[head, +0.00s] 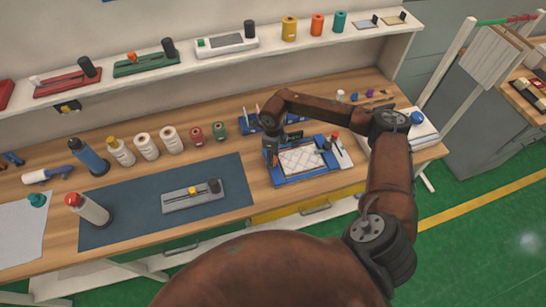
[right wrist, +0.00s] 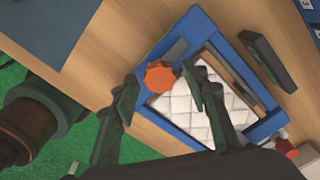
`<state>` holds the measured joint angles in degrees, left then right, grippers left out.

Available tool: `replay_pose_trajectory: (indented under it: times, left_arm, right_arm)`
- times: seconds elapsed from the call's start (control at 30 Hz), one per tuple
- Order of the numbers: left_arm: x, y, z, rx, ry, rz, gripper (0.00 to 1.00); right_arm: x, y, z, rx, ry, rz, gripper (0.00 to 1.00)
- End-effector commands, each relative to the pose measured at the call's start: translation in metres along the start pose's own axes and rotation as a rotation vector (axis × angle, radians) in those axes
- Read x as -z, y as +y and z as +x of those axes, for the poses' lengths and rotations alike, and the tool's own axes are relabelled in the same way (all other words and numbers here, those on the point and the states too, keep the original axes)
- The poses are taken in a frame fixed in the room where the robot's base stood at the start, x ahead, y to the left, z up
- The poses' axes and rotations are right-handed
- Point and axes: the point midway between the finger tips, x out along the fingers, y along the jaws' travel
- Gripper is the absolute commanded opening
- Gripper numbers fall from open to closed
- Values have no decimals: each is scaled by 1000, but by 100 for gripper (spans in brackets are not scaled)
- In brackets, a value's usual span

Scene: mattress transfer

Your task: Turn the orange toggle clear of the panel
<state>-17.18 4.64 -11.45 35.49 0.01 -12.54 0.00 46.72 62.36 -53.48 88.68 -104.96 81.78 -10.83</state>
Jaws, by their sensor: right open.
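The orange toggle (right wrist: 160,77) is a scalloped knob at the edge of the blue frame (right wrist: 264,128), beside the white quilted panel (right wrist: 185,115). A short grey bar (right wrist: 177,49) lies close to the knob. In the head view the panel (head: 301,159) lies in the frame (head: 300,178) on the bench, and the toggle is mostly hidden by my gripper. My right gripper (right wrist: 159,80) is open, with one fingertip on each side of the toggle; contact is unclear. It also shows from above in the head view (head: 272,155). My left gripper is out of view.
A grey device with a yellow knob (head: 192,195) lies on a dark mat (head: 120,225) to the left. A dark block (right wrist: 267,63) stands beside the frame. Bottles and spools line the bench's left; a shelf (head: 200,62) runs behind.

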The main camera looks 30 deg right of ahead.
Motion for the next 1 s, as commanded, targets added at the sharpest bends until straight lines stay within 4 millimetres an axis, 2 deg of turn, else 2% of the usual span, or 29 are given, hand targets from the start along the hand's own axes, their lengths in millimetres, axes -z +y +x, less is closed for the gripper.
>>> replay_pose_trajectory:
  times: [0.17, 0.6, 0.8, 1.0]
  left_arm:
    - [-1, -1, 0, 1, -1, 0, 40]
    - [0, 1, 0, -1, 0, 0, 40]
    - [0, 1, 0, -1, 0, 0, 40]
    - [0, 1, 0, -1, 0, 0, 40]
  right_arm:
    - [-1, -1, -14, 3, -3, 0, 42]
    - [-1, -1, -99, 3, -2, 0, 42]
    - [0, -1, -117, 1, -1, 1, 42]
    - [0, 0, -120, 0, 0, 1, 42]
